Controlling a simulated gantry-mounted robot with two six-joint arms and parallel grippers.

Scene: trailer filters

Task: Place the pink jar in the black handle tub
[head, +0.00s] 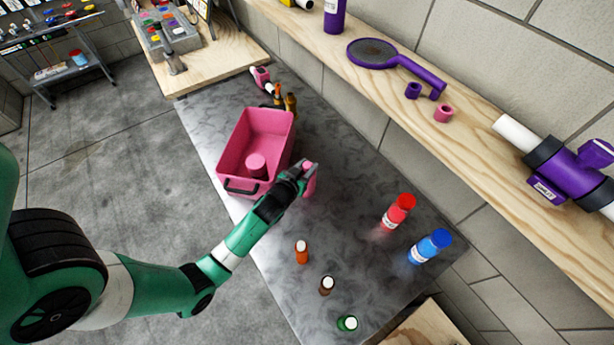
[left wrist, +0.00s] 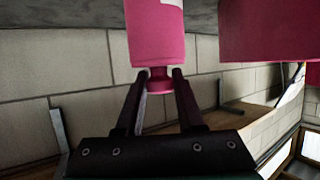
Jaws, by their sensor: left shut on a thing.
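A pink tub (head: 232,155) with a black handle (head: 241,187) at its near end stands on the grey worktop. A pink round object (head: 256,163) is inside it. My left gripper (head: 304,170) is just right of the tub's near end, outside it, and shut on a pink jar (head: 310,184). In the left wrist view the fingertips (left wrist: 160,73) pinch the jar's (left wrist: 155,38) narrow end, and the tub (left wrist: 268,36) shows at upper right, apart from the jar. The arm hides part of the tub's near right corner. My right gripper is out of view.
A red bottle (head: 398,212) and a blue bottle (head: 430,246) stand to the right. Small orange (head: 301,252), brown (head: 326,286) and green (head: 347,323) bottles are nearer. Small items (head: 282,98) lie behind the tub. A wooden shelf (head: 400,85) runs along the wall.

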